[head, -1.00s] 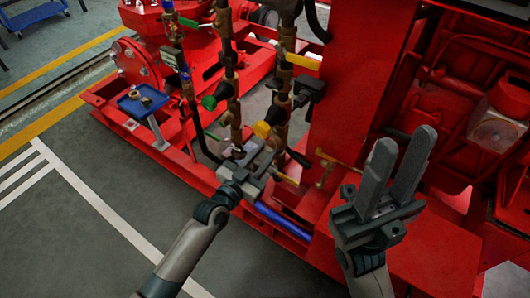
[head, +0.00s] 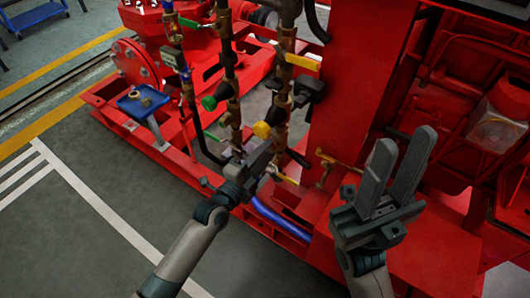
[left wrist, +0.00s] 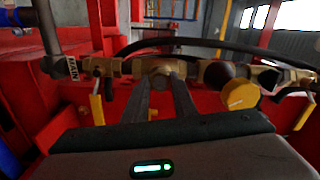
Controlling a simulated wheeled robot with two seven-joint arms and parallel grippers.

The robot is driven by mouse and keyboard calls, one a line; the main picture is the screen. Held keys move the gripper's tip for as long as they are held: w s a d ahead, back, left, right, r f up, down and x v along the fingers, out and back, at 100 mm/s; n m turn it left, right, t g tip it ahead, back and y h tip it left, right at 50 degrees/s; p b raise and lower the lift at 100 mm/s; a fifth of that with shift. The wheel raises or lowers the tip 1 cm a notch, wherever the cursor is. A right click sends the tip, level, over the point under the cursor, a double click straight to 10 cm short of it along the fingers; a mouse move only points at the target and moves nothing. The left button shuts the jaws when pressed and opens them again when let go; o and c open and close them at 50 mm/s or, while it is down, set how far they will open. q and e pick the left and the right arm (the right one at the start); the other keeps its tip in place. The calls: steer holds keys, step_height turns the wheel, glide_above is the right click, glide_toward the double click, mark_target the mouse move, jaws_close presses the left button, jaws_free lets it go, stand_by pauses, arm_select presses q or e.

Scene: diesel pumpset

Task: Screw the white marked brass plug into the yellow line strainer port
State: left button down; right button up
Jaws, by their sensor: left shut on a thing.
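My left gripper (head: 268,153) reaches the lower part of the yellow line, below a yellow cap (head: 262,130). In the left wrist view its fingers (left wrist: 161,84) are shut on a small round brass piece, likely the brass plug (left wrist: 160,71), in line with the brass pipe. I cannot tell whether it is seated in the strainer port. The white mark is not visible. The yellow cap also shows right of the fingers (left wrist: 240,95). My right gripper (head: 403,142) is open and empty, in front of the red frame.
A lower yellow valve handle (head: 287,179) and black fittings (head: 309,88) stand close to the left gripper. A neighbouring line carries a green cap (head: 209,103). A blue tray (head: 131,107) holds a brass piece (head: 148,91). Grey floor at left is clear.

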arm_select(q)
steer(key=m, duration=0.4)
steer(key=shift+s+d+r+m, duration=0.15)
steer(key=shift+d+r+m, duration=0.15)
steer(key=shift+d+r, duration=0.05)
steer(key=shift+m+p, duration=0.7)
steer(key=shift+m, duration=1)
steer(key=c, duration=1.4)
jaws_free()
steer(key=shift+s, duration=0.15)
steer(key=shift+f, duration=0.2)
steer(key=shift+a+f, duration=0.1)
steer(key=shift+a, duration=0.15)
